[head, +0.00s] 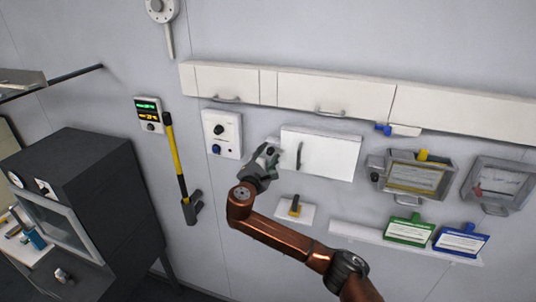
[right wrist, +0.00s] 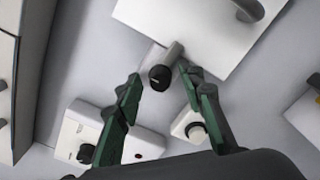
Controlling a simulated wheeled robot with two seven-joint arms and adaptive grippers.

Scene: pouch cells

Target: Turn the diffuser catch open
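The white hinged-looking panel (head: 335,153) with a dark bar handle (head: 299,155) is on the wall; its corner also shows in the right wrist view (right wrist: 205,25). At its edge a short grey catch with a round black end (right wrist: 160,77) sticks out, apparently the diffuser catch. My right gripper (head: 268,152) is at the panel's left edge and mostly hides the catch in the head view. In the right wrist view its green fingers (right wrist: 162,76) are open, one on each side of the black end, with gaps visible. My left gripper is not in view.
A white box with black and blue knobs (head: 221,134) is left of the gripper. White cabinets (head: 330,95) run above. A plate with a yellow-and-black switch (head: 295,211) is below. A small white block with a round knob (right wrist: 190,125) is close to one finger.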

